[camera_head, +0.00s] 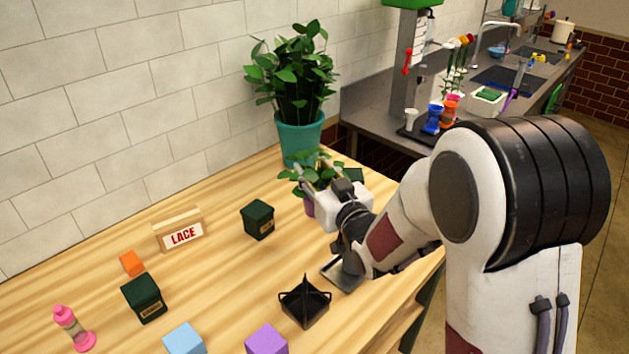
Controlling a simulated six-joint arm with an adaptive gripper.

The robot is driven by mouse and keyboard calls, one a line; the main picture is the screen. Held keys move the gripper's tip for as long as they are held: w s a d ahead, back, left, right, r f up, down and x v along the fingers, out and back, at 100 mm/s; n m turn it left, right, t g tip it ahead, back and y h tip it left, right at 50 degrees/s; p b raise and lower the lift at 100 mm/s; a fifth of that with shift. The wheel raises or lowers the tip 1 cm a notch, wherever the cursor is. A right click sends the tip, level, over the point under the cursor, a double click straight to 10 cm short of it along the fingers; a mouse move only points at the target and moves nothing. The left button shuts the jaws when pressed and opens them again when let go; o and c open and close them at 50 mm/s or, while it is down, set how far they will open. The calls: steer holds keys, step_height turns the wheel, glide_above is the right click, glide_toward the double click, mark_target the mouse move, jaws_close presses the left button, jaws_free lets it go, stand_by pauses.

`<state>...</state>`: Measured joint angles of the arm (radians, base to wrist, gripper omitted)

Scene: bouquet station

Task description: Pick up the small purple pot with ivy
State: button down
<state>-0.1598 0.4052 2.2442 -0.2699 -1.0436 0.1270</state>
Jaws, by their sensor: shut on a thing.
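The small purple pot (309,206) with green ivy (316,170) is at my gripper (318,196), near the far right part of the wooden table. Only a narrow strip of the pot shows; my gripper and wrist cover the rest. My gripper is shut on the pot, with the ivy leaves rising above and around the fingers. I cannot tell whether the pot touches the table.
A large leafy plant in a teal pot (301,137) stands just behind. Dark green boxes (257,219), a LACE sign block (180,231), a black holder (304,303) and a grey tray (343,274) are on the wooden table (215,285). The left back is clear.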

steer(key=shift+r, duration=0.55)
